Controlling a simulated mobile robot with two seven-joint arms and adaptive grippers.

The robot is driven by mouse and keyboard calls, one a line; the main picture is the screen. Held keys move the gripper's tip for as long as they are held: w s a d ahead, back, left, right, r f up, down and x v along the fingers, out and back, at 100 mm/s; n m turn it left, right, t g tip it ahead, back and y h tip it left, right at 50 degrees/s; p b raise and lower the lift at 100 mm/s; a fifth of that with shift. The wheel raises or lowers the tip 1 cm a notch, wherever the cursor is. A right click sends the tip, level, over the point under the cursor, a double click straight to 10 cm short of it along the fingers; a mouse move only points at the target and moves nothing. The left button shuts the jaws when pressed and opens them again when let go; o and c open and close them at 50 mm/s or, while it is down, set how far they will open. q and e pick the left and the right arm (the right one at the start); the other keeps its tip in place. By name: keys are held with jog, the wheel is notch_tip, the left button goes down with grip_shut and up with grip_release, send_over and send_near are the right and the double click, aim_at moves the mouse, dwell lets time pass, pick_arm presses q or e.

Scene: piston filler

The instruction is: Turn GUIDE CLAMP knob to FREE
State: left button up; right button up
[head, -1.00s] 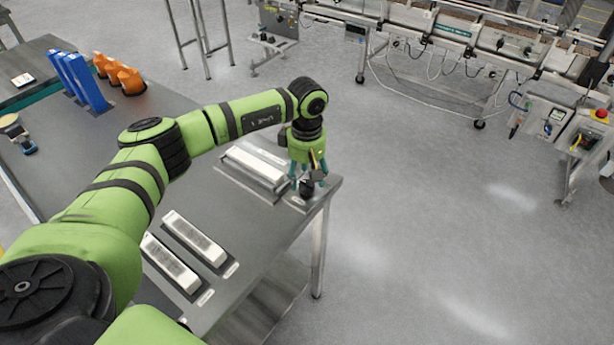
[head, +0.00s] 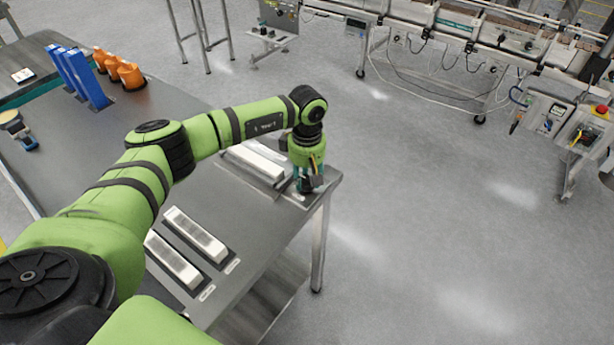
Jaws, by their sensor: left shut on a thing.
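My left arm reaches in from the left, and my left gripper (head: 306,186) points down at the right corner of the grey table (head: 130,150). Its fingers are closed around a small dark knob at that corner. The fingers hide most of the knob, so its pointer and setting cannot be read. No FREE mark or GUIDE CLAMP label is legible from here. My right gripper is not in view.
A pale block (head: 257,160) lies just left of the gripper. Two more pale blocks (head: 195,234) lie nearer on the table. Blue holders (head: 80,78) and orange pieces (head: 125,72) stand at the far left. A conveyor machine (head: 455,40) stands beyond open floor.

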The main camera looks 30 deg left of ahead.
pick_arm(q)
jog(key=n+b, duration=0.2)
jog(key=n, duration=0.1)
jog(key=shift+f+n, duration=0.15)
jog(key=shift+n, duration=0.25)
jog(key=n+b, duration=0.2)
jog(key=n, duration=0.2)
jog(key=n+b, duration=0.1)
jog(key=n, duration=0.4)
jog(key=n+b, duration=0.1)
jog(key=n, duration=0.3)
jog(key=shift+n, duration=0.4)
jog(key=o, duration=1.1)
jog(key=shift+o, duration=0.2)
jog(key=shift+r, duration=0.2)
